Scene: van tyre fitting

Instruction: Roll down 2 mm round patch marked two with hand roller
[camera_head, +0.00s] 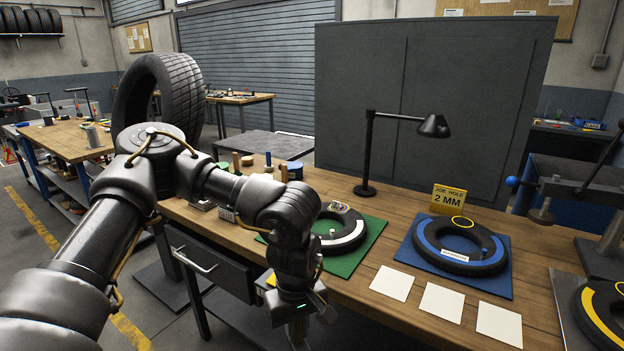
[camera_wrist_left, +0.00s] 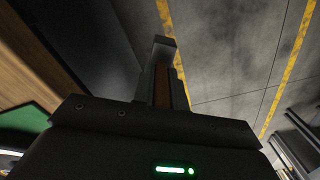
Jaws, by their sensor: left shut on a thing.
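My left gripper (camera_head: 299,318) hangs in front of the bench's front edge, below the green mat. In the left wrist view its jaws (camera_wrist_left: 162,85) are shut on a narrow brown piece (camera_wrist_left: 161,88), like a wooden handle; whether it is the hand roller cannot be told. The blue-striped tyre ring (camera_head: 460,247) lies on a blue mat (camera_head: 420,264), with a yellow circle (camera_head: 462,222) on its far side and a sign (camera_head: 448,197) reading "JOB HOLE 2 MM" behind. No patch marked two can be made out. My right gripper is not in view.
A white-striped ring (camera_head: 346,233) lies on a green mat (camera_head: 369,239), partly behind my left arm. White cards (camera_head: 392,283) lie along the front. A black lamp (camera_head: 368,150) stands behind. A yellow-striped ring (camera_head: 598,318) is at right. Pegs and tins (camera_head: 267,163) stand at left.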

